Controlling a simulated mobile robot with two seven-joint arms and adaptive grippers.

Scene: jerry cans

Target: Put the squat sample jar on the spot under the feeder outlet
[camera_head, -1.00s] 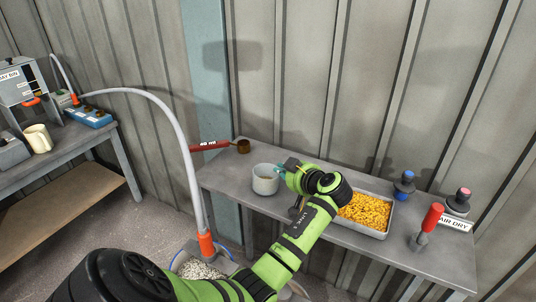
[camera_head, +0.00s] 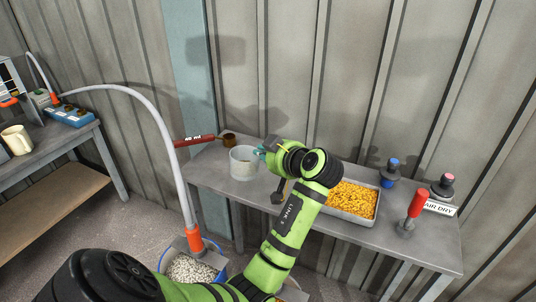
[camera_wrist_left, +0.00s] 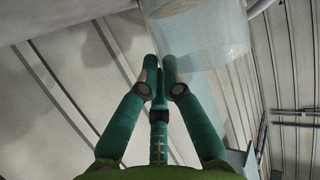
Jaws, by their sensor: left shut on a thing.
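The squat sample jar, a pale translucent open-topped cup (camera_head: 243,165), shows at the left part of the near bench; whether its base is clear of the top is hard to tell. My left gripper (camera_head: 260,149) is at its right side, shut on its wall. In the left wrist view the teal fingers (camera_wrist_left: 160,75) meet at the edge of the clear jar (camera_wrist_left: 208,40). The feeder (camera_head: 10,75) is partly cut off at the left edge, on the other bench. Its outlet and the spot under it cannot be made out. My right gripper is not in view.
A red-handled brown scoop (camera_head: 228,139) lies behind the jar. A tray of yellow grains (camera_head: 374,212), knobs and a red lever (camera_head: 417,204) are to the right. A grey hose (camera_head: 150,100) arches up from a bucket of pale pellets (camera_head: 222,272). A cream mug (camera_head: 16,140) stands on the left bench.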

